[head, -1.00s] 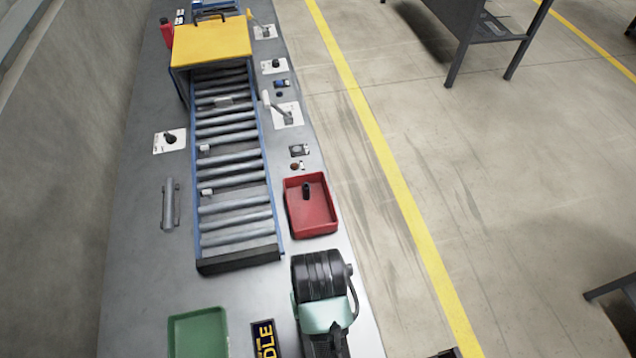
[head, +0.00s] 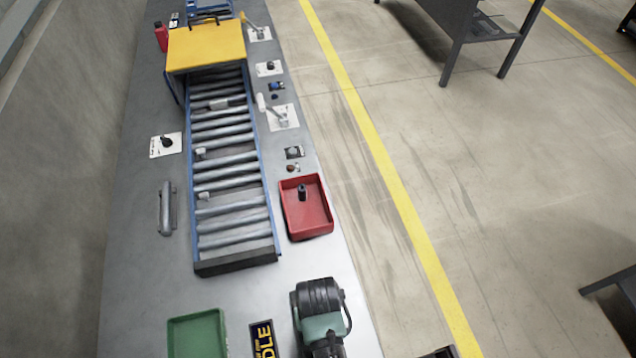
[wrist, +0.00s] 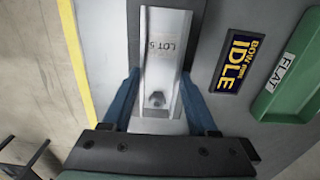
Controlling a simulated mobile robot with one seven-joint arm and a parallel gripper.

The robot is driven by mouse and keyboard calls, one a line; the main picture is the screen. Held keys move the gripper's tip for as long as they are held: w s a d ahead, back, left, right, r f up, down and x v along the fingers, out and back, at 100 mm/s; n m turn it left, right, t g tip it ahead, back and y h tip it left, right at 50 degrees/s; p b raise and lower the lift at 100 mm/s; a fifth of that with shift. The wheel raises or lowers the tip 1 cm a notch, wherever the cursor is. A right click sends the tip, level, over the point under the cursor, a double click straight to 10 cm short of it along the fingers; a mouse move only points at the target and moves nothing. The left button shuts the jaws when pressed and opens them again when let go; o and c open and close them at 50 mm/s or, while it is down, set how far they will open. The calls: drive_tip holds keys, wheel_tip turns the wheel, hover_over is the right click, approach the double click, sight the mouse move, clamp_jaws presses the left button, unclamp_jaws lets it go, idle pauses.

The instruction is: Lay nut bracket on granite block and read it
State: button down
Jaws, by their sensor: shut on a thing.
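The nut bracket (wrist: 165,45) is a pale metal channel with raised side edges. It carries the print "LOT 5" and has a hexagonal nut (wrist: 156,99) at its near end. It shows in the wrist view only. My gripper (wrist: 160,82) is shut on the nut bracket, with a blue finger along each side of it. In the head view my arm hides the gripper and bracket. I cannot make out the granite block for certain; a dark grey surface (wrist: 134,30) lies behind the bracket in the wrist view.
A green tray (head: 222,345) labelled FLAT and an IDLE sign (head: 264,340) are beside my arm. A red tray (head: 324,222) holds a small dark part. A roller conveyor (head: 232,213) with a yellow cover (head: 205,45) runs along the bench. A yellow floor line lies right.

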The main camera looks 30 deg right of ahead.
drive_tip(key=shift+f, duration=0.15)
drive_tip(key=shift+c, duration=0.9)
unclamp_jaws()
wheel_tip(320, 180, up, 12)
drive_tip(key=shift+r, duration=0.2)
drive_tip(key=shift+w, duration=0.1)
